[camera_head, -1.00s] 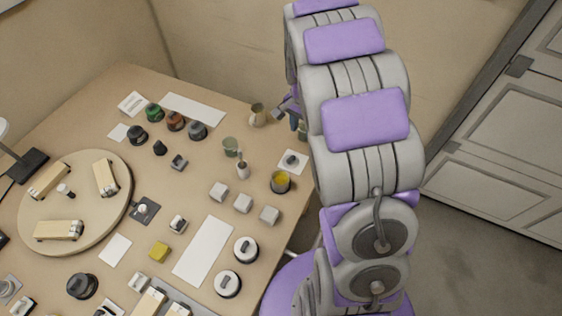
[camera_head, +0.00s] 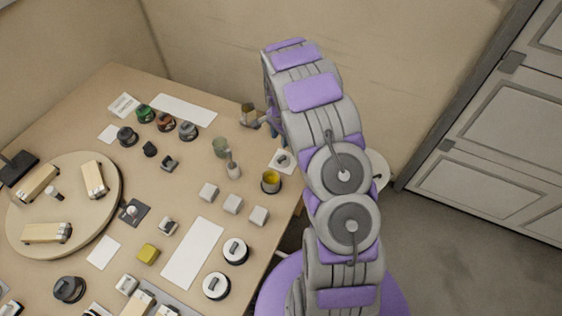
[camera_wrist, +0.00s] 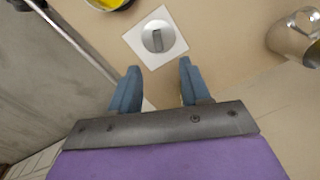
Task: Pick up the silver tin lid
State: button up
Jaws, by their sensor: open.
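The silver tin lid (camera_wrist: 158,37) is a round grey disc with a dark raised handle bar. It lies on a white square card (camera_wrist: 136,38) near the table's edge. In the head view the lid (camera_head: 283,160) sits just left of my arm. My gripper (camera_wrist: 158,72) is open and empty in the wrist view. Its two blue fingers point toward the lid, which lies beyond the tips and roughly centred between them. In the head view my gripper is mostly hidden by the arm.
A pot with yellow contents (camera_head: 271,182) stands near the lid. The table edge runs close by the lid.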

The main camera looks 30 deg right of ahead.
jog(key=b, duration=0.1)
send_over(282, 157)
jog(key=f, duration=0.6)
jog(key=shift+a+f, duration=0.2)
jog(key=shift+f, duration=0.2)
jog(key=shift+a+f, duration=0.15)
jog(key=shift+f, duration=0.25)
jog(key=f, duration=0.1)
jog(key=f+b, duration=0.1)
jog(key=f, duration=0.1)
jog(key=f+b, duration=0.1)
jog(key=f, duration=0.1)
jog(key=shift+s+d, duration=0.1)
jog(key=shift+d, duration=0.3)
jog(key=shift+r, duration=0.1)
jog(key=shift+c, duration=0.3)
jog(key=shift+a, duration=0.1)
grip_shut()
